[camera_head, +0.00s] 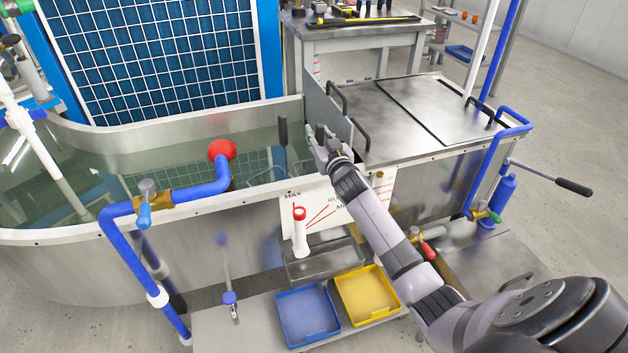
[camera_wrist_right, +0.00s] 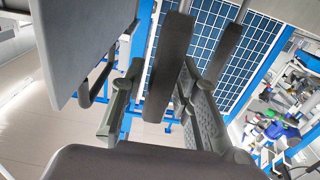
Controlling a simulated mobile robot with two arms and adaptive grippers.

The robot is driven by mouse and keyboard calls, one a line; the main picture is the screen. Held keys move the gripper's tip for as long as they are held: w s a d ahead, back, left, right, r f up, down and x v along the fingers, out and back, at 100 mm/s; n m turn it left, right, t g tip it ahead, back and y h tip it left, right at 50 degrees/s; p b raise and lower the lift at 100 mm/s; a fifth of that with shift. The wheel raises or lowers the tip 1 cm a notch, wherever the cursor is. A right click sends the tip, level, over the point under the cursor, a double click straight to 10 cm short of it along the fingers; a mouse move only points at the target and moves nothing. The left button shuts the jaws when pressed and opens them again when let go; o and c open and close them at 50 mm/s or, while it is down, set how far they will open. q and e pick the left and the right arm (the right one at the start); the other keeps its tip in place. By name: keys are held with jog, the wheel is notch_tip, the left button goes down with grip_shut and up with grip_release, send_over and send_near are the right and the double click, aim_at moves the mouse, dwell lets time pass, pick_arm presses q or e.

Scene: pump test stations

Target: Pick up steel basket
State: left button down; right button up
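The steel basket (camera_head: 254,162) is a wire-mesh basket under water in the right part of the tank. One dark upright handle grip (camera_head: 283,131) rises above the water. My right gripper (camera_head: 317,136) is at the tank's right end, just right of that grip and beside the upright grey panel. In the right wrist view its fingers (camera_wrist_right: 160,108) are spread apart. A dark bar (camera_wrist_right: 170,65), seemingly a basket handle, shows between them, with a second dark bar (camera_wrist_right: 224,48) to its right. Contact with the bar cannot be told. My left gripper is not in view.
The upright grey panel (camera_head: 327,107) with a black handle stands close to my right gripper. Flat metal lids (camera_head: 420,105) lie to its right. A blue pipe with a red ball (camera_head: 222,151) crosses the tank rim. Blue (camera_head: 307,316) and yellow (camera_head: 367,294) trays sit below.

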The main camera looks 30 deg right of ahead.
grip_shut()
jog(key=shift+r, duration=0.1)
dwell(0.5)
